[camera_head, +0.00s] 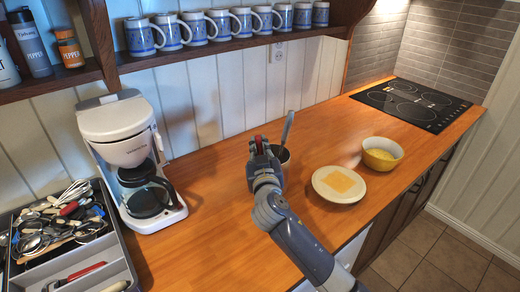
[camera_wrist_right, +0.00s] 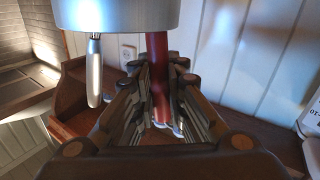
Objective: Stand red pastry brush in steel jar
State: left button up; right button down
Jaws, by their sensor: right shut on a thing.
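The steel jar (camera_head: 284,156) stands on the wooden counter, partly hidden behind my right gripper (camera_head: 262,146). A grey metal utensil (camera_head: 287,128) leans up out of the jar. My right gripper is shut on the red pastry brush, whose red handle (camera_wrist_right: 158,85) shows between the fingers in the right wrist view. There the handle meets the edge of the jar (camera_wrist_right: 115,14), beside the utensil's handle (camera_wrist_right: 94,70). The brush's far end is hidden by the jar, and I cannot tell whether it is inside or behind it. My left gripper is not in view.
A white plate (camera_head: 323,193) with a yellow square and a yellow bowl (camera_head: 381,155) stand right of the jar. A coffee maker (camera_head: 125,145) and a full utensil tray (camera_head: 117,255) are at left. A shelf with mugs runs above. The counter between coffee maker and jar is clear.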

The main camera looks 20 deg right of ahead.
jog(key=shift+d+f, duration=0.1)
jog(key=shift+f, duration=0.3)
jog(key=shift+w+d+f, duration=0.1)
jog(key=shift+w+f, duration=0.05)
jog(key=shift+f, duration=0.05)
jog(key=shift+f+b, duration=0.25)
jog(key=shift+b, duration=0.15)
jog(key=shift+f+b, duration=0.35)
jog(key=c, duration=1.6)
grip_release()
jog(key=shift+r, duration=0.1)
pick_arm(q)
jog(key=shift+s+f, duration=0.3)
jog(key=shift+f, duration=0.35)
